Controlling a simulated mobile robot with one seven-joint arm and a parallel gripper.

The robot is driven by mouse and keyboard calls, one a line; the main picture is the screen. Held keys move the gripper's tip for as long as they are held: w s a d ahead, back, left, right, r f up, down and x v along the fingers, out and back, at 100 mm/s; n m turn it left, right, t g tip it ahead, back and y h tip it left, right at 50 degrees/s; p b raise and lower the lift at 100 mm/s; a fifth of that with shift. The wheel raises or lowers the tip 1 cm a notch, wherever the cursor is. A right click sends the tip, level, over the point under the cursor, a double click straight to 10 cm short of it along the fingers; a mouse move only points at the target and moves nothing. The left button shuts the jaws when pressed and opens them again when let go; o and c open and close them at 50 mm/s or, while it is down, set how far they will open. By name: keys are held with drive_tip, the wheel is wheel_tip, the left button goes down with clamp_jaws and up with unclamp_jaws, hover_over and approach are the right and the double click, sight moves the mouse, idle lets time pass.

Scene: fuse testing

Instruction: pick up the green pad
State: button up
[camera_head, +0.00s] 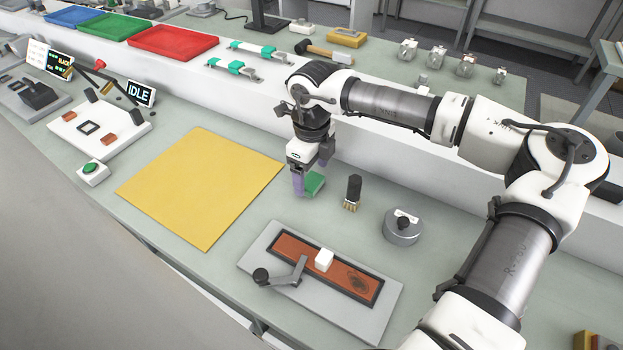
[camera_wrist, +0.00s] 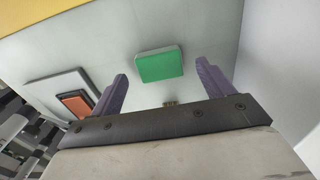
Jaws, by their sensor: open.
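The green pad (camera_head: 315,184) is a small block with a green face, lying on the workbench just beside my gripper's fingers in the head view. In the wrist view the green pad (camera_wrist: 159,65) shows whole, a little beyond the fingertips and between their lines. My gripper (camera_head: 310,180) points down and is partly seen edge-on there. In the wrist view my gripper (camera_wrist: 162,70) has its two purple fingers spread wide apart with nothing between them. I cannot tell the exact height of the fingertips above the bench.
A yellow mat (camera_head: 200,185) lies left of the pad. A black-handled brush (camera_head: 352,192) stands close on the right, with a round metal weight (camera_head: 403,226) beyond it. A plate with a brown inset (camera_head: 262,240) lies in front. A raised white ledge (camera_head: 250,105) runs behind.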

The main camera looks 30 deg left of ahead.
sight(311, 181)
drive_tip(key=shift+f, duration=1.2)
drive_tip(key=c, duration=1.1)
drive_tip(key=shift+o, duration=0.2)
drive_tip(key=shift+r, duration=0.15)
wheel_tip(311, 181, up, 20)
drive_tip(key=b, duration=0.3)
drive_tip(key=o, duration=0.4)
drive_tip(key=c, duration=0.3)
